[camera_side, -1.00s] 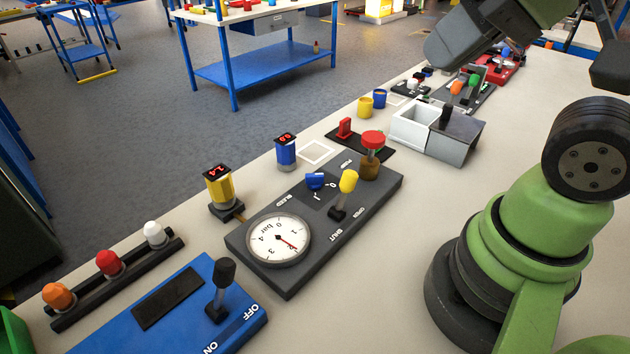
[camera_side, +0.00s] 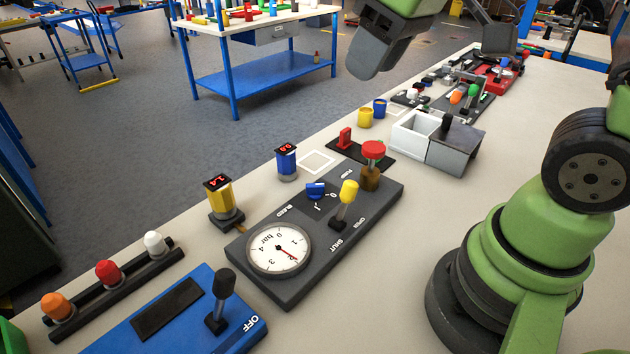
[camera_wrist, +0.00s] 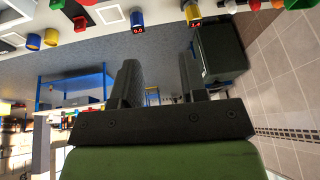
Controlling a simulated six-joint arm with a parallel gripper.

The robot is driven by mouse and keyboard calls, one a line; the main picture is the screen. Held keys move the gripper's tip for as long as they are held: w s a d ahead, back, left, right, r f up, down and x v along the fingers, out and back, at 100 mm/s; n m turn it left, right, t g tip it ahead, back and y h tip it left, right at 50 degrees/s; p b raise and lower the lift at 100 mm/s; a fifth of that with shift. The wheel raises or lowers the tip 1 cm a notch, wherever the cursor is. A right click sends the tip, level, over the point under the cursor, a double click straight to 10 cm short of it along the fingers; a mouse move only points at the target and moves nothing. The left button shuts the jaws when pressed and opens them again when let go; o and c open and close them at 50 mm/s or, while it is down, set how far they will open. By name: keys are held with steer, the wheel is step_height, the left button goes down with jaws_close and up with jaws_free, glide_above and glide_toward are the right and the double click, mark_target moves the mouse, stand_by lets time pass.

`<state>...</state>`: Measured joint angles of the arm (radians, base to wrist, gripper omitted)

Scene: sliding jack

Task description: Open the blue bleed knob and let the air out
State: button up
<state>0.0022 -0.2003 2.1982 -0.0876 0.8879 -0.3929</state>
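The blue bleed knob (camera_side: 316,190) sits on the dark pump panel (camera_side: 290,285), beside the BLEED label and the 0 and I marks. I cannot tell its exact turn. The round gauge (camera_side: 270,258) has a red needle pointing to its lower right. A yellow lever (camera_side: 348,192) stands by the OPEN and SHUT labels, and a red-topped pump knob (camera_side: 373,150) is at the panel's far end. My gripper (camera_wrist: 158,62) is open and empty in the wrist view, its two dark fingers apart. It is high above and away from the knob, which I cannot make out in the wrist view.
A yellow display post (camera_side: 220,200) and a blue one (camera_side: 286,162) stand behind the panel. A blue switch box (camera_side: 165,330) is at front left. A white bin (camera_side: 412,133), a grey box (camera_side: 458,150) and two cups lie farther back. Bench right of the panel is clear.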

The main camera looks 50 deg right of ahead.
steer(key=w+d+f+n+g, duration=0.1)
steer(key=w+f+n+g, duration=0.1)
steer(key=w+f+n, duration=0.35)
steer(key=n+g+h, duration=0.1)
steer(key=n+g, duration=0.1)
steer(key=n, duration=0.1)
glide_above(315, 185)
step_height(315, 185, down, 10)
step_height(315, 185, down, 10)
jaws_close()
